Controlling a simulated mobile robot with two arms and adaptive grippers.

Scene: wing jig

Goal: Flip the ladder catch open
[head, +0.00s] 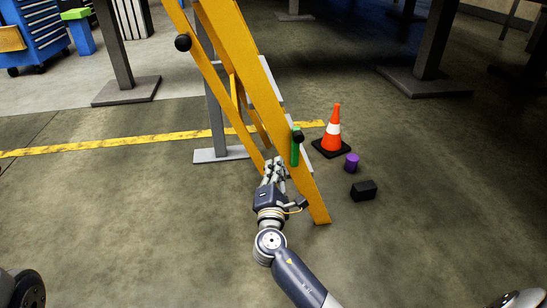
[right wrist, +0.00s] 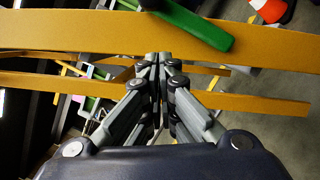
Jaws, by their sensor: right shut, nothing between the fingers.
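The yellow ladder (head: 262,75) leans from upper left to lower right in the head view. Its green catch (head: 295,153) lies near the lower part of the front rail, just below a black knob (head: 298,136). In the right wrist view the green catch (right wrist: 195,25) slants across the upper edge of the yellow rail (right wrist: 60,38). My right gripper (head: 273,166) is shut and empty, just left of the catch and close to the rail. In the wrist view its fingertips (right wrist: 161,58) meet at the rail's lower edge, apart from the catch. My left gripper is out of view.
An orange cone (head: 334,128), a purple cylinder (head: 351,163) and a black box (head: 364,190) stand on the floor right of the ladder. A blue tool cabinet (head: 48,38) and grey posts (head: 114,50) stand behind. The left floor is clear.

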